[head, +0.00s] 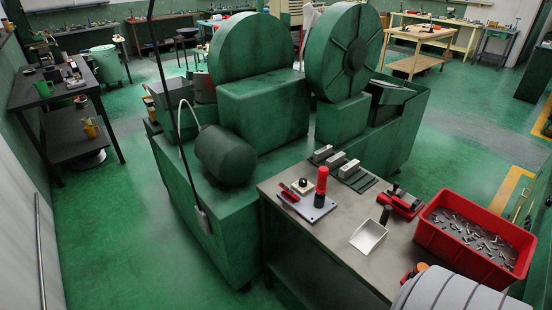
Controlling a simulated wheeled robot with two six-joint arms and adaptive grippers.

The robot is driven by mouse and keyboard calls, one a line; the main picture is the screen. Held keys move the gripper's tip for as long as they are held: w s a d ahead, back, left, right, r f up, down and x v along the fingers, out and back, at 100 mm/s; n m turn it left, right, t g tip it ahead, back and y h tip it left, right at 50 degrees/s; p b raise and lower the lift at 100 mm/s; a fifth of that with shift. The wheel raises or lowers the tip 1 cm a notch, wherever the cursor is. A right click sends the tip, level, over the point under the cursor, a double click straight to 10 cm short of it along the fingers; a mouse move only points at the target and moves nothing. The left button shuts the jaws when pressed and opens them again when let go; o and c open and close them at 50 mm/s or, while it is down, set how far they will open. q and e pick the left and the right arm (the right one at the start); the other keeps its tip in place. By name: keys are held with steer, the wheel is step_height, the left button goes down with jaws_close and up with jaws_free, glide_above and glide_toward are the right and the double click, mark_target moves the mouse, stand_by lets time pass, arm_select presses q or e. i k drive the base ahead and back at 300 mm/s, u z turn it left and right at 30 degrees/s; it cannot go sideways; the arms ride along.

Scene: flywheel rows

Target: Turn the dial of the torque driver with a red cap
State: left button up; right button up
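An upright tool with a red cylindrical top (322,180) stands on a light grey plate on the metal table at the front. It looks like the torque driver with the red cap, but its dial is too small to make out. A small red and black tool (289,193) lies to its left, near a dark round piece on a white square (303,186). Neither of my grippers is in view, and nothing is seen touching the red-topped tool.
The metal table (345,212) also holds grey blocks (336,161), a metal scoop (368,237), a red clamp-like tool (402,203) and a red bin (468,257) of small metal parts. A large green flywheel machine (262,118) stands behind. Green floor (110,235) is clear at left.

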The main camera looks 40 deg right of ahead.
mark_target(302, 182)
steer(key=i, duration=1.5)
steer(key=z, duration=1.85)
